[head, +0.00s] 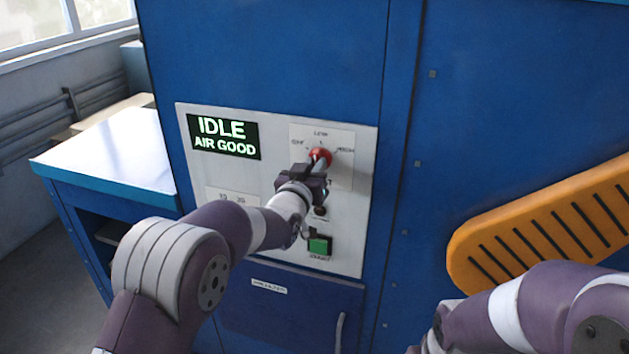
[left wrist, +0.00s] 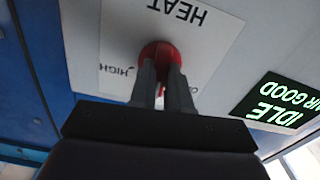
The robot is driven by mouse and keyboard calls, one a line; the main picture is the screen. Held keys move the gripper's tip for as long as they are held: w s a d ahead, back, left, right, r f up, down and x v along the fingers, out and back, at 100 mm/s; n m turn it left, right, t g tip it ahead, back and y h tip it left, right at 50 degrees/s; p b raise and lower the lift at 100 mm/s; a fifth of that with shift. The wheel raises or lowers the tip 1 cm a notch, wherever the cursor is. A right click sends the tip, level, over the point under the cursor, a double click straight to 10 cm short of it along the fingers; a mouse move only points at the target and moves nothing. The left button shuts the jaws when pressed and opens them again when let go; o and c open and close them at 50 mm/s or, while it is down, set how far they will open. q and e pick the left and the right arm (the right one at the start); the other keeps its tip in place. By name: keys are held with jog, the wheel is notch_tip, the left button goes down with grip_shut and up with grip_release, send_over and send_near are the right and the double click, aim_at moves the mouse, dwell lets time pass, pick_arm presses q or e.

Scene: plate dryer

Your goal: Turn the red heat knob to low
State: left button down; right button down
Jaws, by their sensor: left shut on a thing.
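The red heat knob (head: 321,154) is on a pale panel of the blue machine, with labels to its left, above and to its right. The label above appears to read LOW. My left gripper (head: 316,167) is shut on the knob. In the left wrist view, the two fingers (left wrist: 162,82) hold the red knob (left wrist: 159,50) from both sides, beside the word HEAT and a HIGH label. The knob's pointer is too hidden to read. My right gripper (head: 432,338) is only partly in view at the bottom, away from the panel, its jaws unclear.
A display (head: 224,137) reads IDLE, AIR GOOD. A green button (head: 319,245) is below the knob, with a small dark control between. An orange slotted piece (head: 550,235) is at right. A white-topped bench (head: 110,155) stands at left.

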pick_arm(q)
jog(key=shift+r+m+b, duration=0.2)
jog(key=shift+m+b, duration=0.35)
jog(key=shift+m, duration=0.05)
jog(key=c, duration=1.1)
grip_release()
jog(key=shift+f, duration=0.1)
jog(key=b+v, duration=0.4)
jog(key=v, duration=0.8)
jog(key=shift+s+a+b, duration=0.1)
jog(key=shift+s+b, duration=0.25)
jog(key=shift+b, duration=0.05)
